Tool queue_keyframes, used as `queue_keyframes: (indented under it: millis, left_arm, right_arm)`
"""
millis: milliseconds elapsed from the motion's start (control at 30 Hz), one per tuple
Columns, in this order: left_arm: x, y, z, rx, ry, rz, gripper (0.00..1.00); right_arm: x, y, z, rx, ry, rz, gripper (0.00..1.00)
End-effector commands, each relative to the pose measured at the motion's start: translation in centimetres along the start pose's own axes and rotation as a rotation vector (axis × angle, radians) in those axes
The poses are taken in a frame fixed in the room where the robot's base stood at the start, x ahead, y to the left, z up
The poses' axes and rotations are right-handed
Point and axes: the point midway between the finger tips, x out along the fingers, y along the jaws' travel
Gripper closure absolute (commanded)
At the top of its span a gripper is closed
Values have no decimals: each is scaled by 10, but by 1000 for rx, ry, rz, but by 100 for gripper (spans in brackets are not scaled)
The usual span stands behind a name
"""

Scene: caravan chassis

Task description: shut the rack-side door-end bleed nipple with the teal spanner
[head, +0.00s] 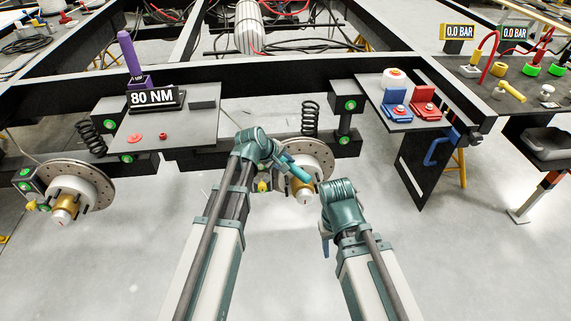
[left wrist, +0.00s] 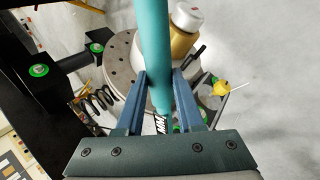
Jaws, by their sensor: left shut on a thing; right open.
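My left gripper (head: 284,161) is shut on the teal spanner (head: 298,172), in front of the right-hand brake disc (head: 318,157). In the left wrist view the teal spanner (left wrist: 155,50) stands between the two blue fingers, and its upper end runs out of the picture. A yellow bleed nipple (left wrist: 222,88) shows to the right of the fingers, apart from the spanner there. That yellow part also shows in the head view (head: 262,186), left of the hub. My right gripper (head: 325,243) is open and empty, pointing down; its fingers are partly hidden.
A second brake disc (head: 84,180) with a hub is at the left. A grey shelf (head: 190,124) carries the 80 NM sign (head: 153,97) and a purple tool (head: 130,53). Floor in front is clear.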

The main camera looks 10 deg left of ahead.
Motion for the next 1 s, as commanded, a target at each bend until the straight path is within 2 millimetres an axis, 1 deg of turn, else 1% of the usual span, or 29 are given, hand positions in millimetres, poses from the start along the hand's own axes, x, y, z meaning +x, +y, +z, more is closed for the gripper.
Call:
queue_keyframes:
  millis: [167, 700, 1000]
  left_arm:
    - [-4, 3, 0, 1, 1, 1, 100]
    - [-28, 21, -2, 1, 1, 1, 100]
    - [-28, 21, -2, 0, 1, 1, 100]
  right_arm:
    - [-5, 1, 0, 0, 0, 0, 50]
    - [-34, 4, 2, 0, 0, 0, 50]
    - [-35, 4, 2, 0, 0, 0, 50]
